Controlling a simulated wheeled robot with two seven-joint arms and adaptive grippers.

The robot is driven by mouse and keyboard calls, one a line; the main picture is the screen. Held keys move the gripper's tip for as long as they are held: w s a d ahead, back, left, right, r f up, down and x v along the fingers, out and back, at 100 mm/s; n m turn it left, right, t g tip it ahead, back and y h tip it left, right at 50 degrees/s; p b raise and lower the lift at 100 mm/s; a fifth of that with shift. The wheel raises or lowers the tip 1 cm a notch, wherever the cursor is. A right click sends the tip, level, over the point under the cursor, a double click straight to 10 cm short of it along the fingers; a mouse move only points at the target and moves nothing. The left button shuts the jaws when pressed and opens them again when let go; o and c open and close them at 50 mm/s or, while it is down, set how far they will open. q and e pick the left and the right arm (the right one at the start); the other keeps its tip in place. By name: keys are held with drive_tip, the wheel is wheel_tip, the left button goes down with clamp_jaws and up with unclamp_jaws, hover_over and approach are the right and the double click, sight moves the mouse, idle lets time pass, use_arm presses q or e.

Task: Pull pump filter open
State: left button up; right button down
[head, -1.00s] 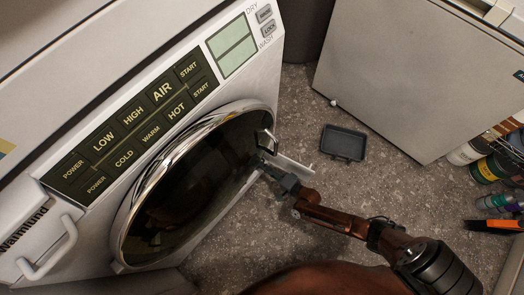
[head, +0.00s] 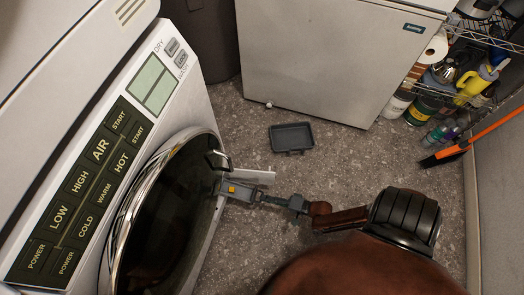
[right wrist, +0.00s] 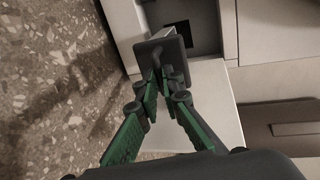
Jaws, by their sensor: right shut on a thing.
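The washer (head: 205,118) stands at the left of the head view, with its round dark door (head: 165,215) shut. A small white flap (head: 252,176) stands out from the washer's lower front; it also shows in the right wrist view (right wrist: 205,95). My right gripper (head: 222,188) is low beside the flap. In the right wrist view my right gripper (right wrist: 160,72) is shut on the dark grey pump filter (right wrist: 158,48). A dark square opening (right wrist: 181,36) shows just behind the filter. How far the filter is out is unclear. My left gripper is out of view.
A dark grey tray (head: 291,137) lies on the speckled floor, apart from my right arm. A white cabinet (head: 335,55) stands behind it. A rack with bottles (head: 475,85) and an orange-handled broom (head: 470,142) are at the right. Floor around the tray is clear.

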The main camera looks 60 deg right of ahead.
drive_tip(key=shift+s+d, duration=0.1)
drive_tip(key=shift+s, duration=0.25)
drive_tip(key=c, duration=2.1)
unclamp_jaws()
drive_tip(key=v, duration=1.2)
